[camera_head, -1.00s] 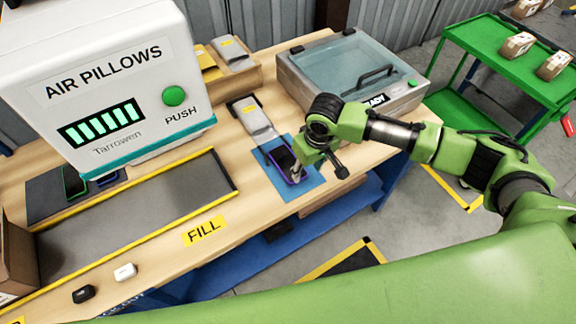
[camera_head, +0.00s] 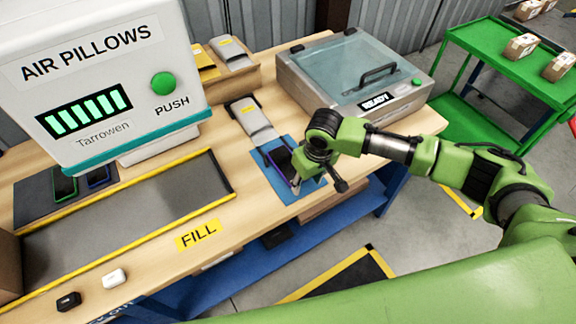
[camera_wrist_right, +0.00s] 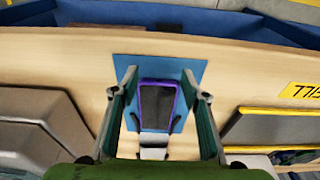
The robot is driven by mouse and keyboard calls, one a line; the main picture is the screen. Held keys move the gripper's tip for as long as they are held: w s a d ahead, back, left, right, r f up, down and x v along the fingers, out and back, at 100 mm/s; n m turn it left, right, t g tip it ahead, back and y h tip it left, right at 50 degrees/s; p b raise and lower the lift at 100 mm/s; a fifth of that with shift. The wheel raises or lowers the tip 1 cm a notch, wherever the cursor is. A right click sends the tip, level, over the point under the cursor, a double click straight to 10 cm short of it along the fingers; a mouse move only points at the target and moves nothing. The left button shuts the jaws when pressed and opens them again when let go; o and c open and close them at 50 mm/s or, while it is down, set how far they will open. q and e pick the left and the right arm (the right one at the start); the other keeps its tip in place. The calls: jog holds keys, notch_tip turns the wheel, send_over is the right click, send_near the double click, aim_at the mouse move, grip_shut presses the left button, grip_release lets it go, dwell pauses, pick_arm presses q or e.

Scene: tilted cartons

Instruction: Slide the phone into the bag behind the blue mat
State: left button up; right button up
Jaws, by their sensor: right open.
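The phone (camera_head: 278,160), with a dark face and purple edge, lies on the blue mat (camera_head: 312,188). Behind the mat is the bag (camera_head: 254,121), pale grey with a yellow label; its near end lies close to the phone's far end. My right gripper (camera_head: 297,182) is over the near part of the mat and partly hides the phone. In the right wrist view the phone (camera_wrist_right: 157,107) shows between the two spread fingers, with a visible gap on each side. Part of the bag (camera_wrist_right: 153,147) shows below the phone there. My left gripper is not in view.
A sealing machine (camera_head: 350,78) with a clear lid stands right of the bag. The air pillow machine (camera_head: 110,80) stands left. Two other phones (camera_head: 82,184) lie on a dark mat. A white case (camera_head: 115,277) and black case (camera_head: 69,300) sit near the front edge.

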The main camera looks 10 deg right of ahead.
aim_at(288, 165)
jog(key=shift+f, duration=0.15)
jog(key=shift+f+b, duration=0.45)
jog(key=shift+f, duration=0.7)
jog(key=shift+r+p, duration=0.25)
jog(key=shift+p, duration=0.45)
dwell(0.3)
jog(key=shift+w, duration=0.15)
dwell(0.5)
jog(key=shift+w+a+b, duration=0.25)
jog(key=shift+w+a, duration=0.05)
jog(key=shift+w, duration=0.45)
jog(key=shift+w+a+b, duration=0.25)
jog(key=shift+w+b, duration=0.05)
jog(key=shift+w, duration=0.4)
jog(key=shift+w+a+b, duration=0.25)
jog(key=shift+w+a, duration=0.05)
jog(key=shift+w, duration=0.45)
jog(key=shift+w, duration=0.1)
jog(key=shift+w+a+b, duration=0.3)
jog(key=shift+w+b, duration=0.15)
jog(key=shift+w, duration=0.3)
jog(key=shift+w+a+b, duration=0.25)
jog(key=shift+w+b, duration=0.2)
jog(key=shift+w, duration=0.3)
jog(key=shift+w+a+b, duration=0.3)
jog(key=shift+w+b, duration=0.15)
jog(key=shift+w, duration=0.3)
